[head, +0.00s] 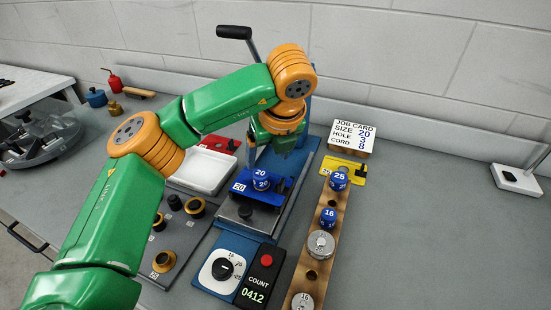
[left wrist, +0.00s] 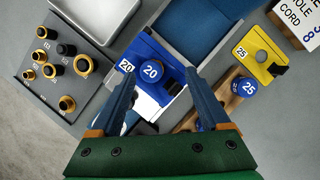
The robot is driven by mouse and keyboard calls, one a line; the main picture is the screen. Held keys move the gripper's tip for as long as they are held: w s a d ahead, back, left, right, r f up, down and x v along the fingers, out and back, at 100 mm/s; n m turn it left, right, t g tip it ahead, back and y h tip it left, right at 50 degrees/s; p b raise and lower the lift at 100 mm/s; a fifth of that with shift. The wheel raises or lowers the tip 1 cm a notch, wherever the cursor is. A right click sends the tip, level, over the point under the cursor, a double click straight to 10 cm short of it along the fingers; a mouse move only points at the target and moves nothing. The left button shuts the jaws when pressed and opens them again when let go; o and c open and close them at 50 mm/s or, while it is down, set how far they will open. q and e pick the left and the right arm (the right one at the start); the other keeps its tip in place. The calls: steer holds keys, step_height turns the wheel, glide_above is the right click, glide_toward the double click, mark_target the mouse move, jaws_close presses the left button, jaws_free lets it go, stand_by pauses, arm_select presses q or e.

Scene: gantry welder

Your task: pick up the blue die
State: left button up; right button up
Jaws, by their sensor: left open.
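A blue die marked 20 (head: 261,181) stands upright on a blue plate labelled 20 (head: 240,187) at the press. In the left wrist view the die (left wrist: 152,71) appears between the fingertips of my left gripper (left wrist: 160,78). In the head view my left gripper (head: 283,150) points down, appearing above and behind the die. Its fingers are open and empty. Two other blue dies, marked 25 (head: 339,181) and 16 (head: 328,217), stand in the wooden rack (head: 318,262). My right gripper is out of view.
A yellow plate (head: 345,170) and a job card reading size 20 (head: 353,136) lie behind the rack. A white tray (head: 202,171) is left of the press. The press lever (head: 234,32) rises behind my arm. A counter box (head: 261,275) stands in front. The right of the table is mostly clear.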

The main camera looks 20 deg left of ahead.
mark_target(261, 173)
arm_select(q)
steer(key=f, duration=0.1)
steer(key=s+a+f, duration=0.1)
steer(key=f, duration=0.1)
steer(key=shift+s+a+f, duration=0.1)
steer(key=shift+s+a, duration=0.1)
steer(key=shift+s, duration=0.05)
steer(key=p+x, duration=0.1)
steer(key=x, duration=0.1)
steer(key=shift+w+f, duration=0.25)
steer(key=shift+w+a+f, duration=0.1)
steer(key=shift+w+f, duration=0.05)
steer(key=shift+f, duration=0.1)
steer(key=shift+r, duration=0.1)
jaws_close()
